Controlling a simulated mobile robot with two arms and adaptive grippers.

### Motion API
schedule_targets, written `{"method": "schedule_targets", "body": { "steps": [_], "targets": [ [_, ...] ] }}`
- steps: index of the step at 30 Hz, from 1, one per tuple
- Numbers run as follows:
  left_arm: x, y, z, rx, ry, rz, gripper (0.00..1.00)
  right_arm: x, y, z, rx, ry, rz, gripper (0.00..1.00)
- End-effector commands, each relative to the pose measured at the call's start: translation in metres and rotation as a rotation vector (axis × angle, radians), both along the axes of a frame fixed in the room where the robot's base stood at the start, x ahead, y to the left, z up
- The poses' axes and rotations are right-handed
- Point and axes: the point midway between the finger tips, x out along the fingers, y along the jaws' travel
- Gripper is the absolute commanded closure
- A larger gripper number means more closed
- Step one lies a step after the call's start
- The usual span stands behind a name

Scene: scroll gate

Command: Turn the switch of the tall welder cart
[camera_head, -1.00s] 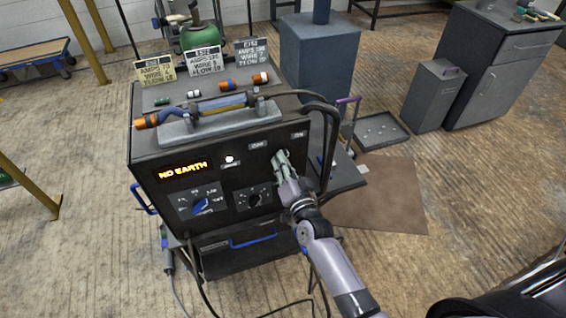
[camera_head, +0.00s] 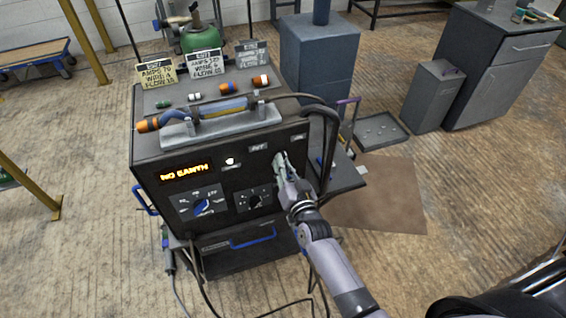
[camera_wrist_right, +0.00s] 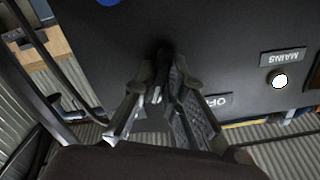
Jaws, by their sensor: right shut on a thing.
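The tall welder cart (camera_head: 225,228) stands left of centre, its dark front panel facing me. My right gripper (camera_head: 280,160) is at the panel's upper right, by the small labels. In the wrist view, the right gripper (camera_wrist_right: 165,110) is shut on the dark switch (camera_wrist_right: 162,55), which the fingers partly hide. A MAINS label (camera_wrist_right: 283,57), a white lamp (camera_wrist_right: 278,81) and a partly hidden label starting "OF" lie to the right. My left gripper is not in view.
A welding torch (camera_head: 215,110) lies on a grey holder on the cart top, with several small connectors and three cards behind it. Dark cables hang at the cart's right side. A blue-grey block (camera_head: 318,60) and a grey cabinet (camera_head: 490,70) stand behind.

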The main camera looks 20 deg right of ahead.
Motion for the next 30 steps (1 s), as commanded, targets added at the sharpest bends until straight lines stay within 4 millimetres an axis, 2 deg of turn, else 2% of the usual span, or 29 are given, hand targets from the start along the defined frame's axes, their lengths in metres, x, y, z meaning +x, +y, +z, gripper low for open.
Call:
{"method": "schedule_targets", "body": {
  "steps": [12,30],
  "targets": [
    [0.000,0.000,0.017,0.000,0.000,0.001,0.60,0.000,-0.001,0.001,-0.396,-0.011,0.000,1.00],
    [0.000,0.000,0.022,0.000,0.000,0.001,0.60,0.000,-0.002,-0.001,-0.929,-0.030,0.000,1.00]
  ]
}}
